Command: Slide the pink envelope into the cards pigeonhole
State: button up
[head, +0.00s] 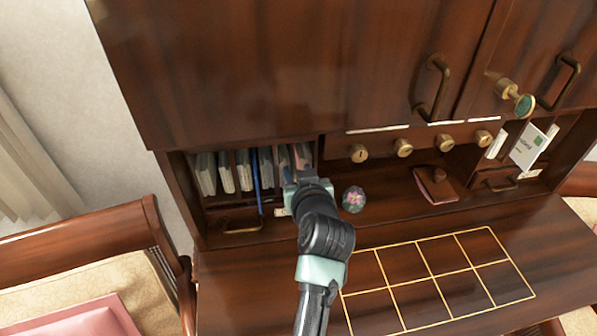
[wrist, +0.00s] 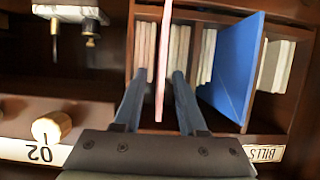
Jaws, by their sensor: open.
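The pink envelope (wrist: 161,65) stands on edge in the wrist view, seen almost edge-on, at the row of pigeonholes (wrist: 205,15). It reaches nearer to me than the cards behind it. My gripper (wrist: 158,88) is open, with one dark finger on each side of the envelope and a gap visible on both sides. In the head view my gripper (head: 304,183) is at the right end of the pigeonholes and hides part of them. The cards label is not readable.
A blue folder (wrist: 232,70) stands in a nearby slot above an upside-down BILLS label (wrist: 264,153). The gold-gridded desktop (head: 440,277) is clear.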

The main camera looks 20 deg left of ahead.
jog(key=b+v, duration=0.3)
jog(key=v, duration=1)
dwell(0.4)
